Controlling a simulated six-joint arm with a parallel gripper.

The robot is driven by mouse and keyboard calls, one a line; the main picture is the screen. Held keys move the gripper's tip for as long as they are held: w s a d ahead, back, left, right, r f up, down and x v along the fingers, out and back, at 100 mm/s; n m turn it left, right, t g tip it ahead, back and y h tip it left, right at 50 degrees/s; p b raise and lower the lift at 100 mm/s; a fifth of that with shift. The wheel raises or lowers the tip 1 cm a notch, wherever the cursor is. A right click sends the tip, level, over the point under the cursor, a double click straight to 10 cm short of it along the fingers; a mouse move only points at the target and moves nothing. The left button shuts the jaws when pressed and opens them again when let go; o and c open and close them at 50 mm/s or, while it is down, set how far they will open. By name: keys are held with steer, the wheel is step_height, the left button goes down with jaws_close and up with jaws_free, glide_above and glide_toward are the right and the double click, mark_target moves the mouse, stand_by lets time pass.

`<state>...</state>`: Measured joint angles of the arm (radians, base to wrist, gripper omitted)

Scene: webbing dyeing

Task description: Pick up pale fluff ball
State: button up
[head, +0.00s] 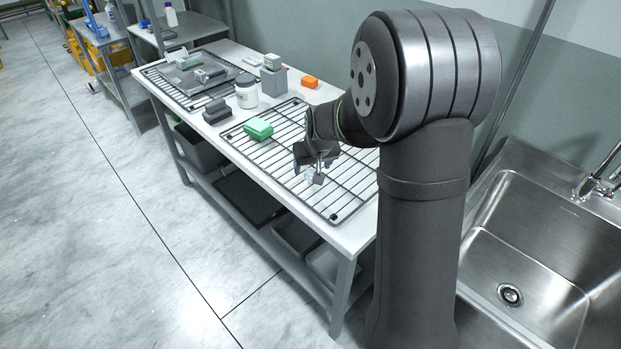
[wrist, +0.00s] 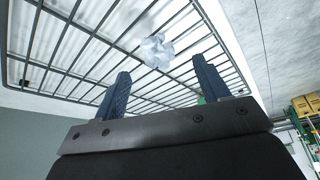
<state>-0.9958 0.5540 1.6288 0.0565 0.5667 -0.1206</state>
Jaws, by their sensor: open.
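The pale fluff ball (wrist: 155,50) shows in the wrist view as a small, whitish, crumpled tuft against the wire rack (wrist: 75,50). It lies just past my fingertips, between their lines, and nothing is gripped. My gripper (wrist: 160,66) has its two dark blue fingers spread apart. In the head view my gripper (head: 318,170) is low over the near part of the rack (head: 334,216). A small pale patch beside its fingers there may be the fluff ball, but it is mostly hidden.
A green block (head: 258,128) lies on the same rack, left of my gripper. A steel sink (head: 530,250) is at the right. The rack's near end is clear.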

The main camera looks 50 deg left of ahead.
mark_target(311, 175)
steer(key=x, duration=0.5)
steer(key=shift+s+d+f, duration=0.15)
steer(key=shift+s+d, duration=0.05)
steer(key=shift+d, duration=0.05)
steer(key=shift+c, duration=0.5)
steer(key=c, duration=0.9)
